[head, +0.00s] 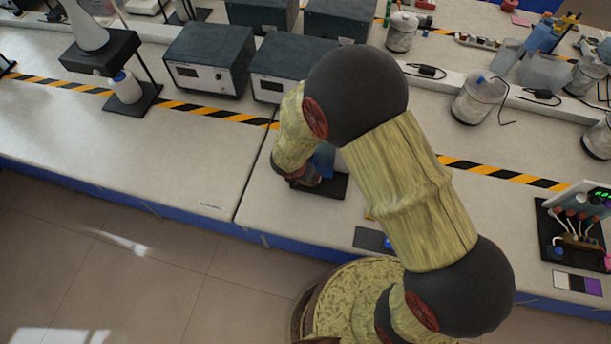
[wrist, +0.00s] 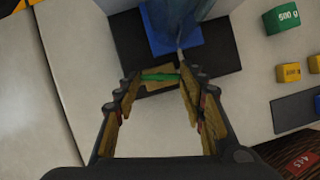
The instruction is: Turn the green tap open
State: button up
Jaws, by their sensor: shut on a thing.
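The green tap (wrist: 160,77) shows in the wrist view as a small green bar lying crosswise between my fingers. My gripper (wrist: 157,81) is shut on it, one finger at each end of the bar. Just beyond the tap stands a blue apparatus (wrist: 172,35) on a dark base plate (wrist: 222,50). In the head view my arm hides the tap and most of the apparatus; a bit of its blue (head: 323,160) and the dark base (head: 331,188) show beside my gripper (head: 302,181).
In the wrist view a green 500 g block (wrist: 283,19) and yellow blocks (wrist: 288,73) sit to the right. Grey instrument boxes (head: 209,58) stand behind on the bench. A dark panel with cables (head: 570,236) is at right. The bench left of my gripper is clear.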

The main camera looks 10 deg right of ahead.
jog(key=shift+d+n+t+y+b, duration=0.1)
jog(key=shift+n+t+y+b, duration=0.4)
jog(key=shift+n, duration=0.8)
jog(key=o, duration=1.2)
jog(key=shift+c, duration=0.2)
jog(key=v, duration=1.2)
jog(key=shift+w, duration=0.15)
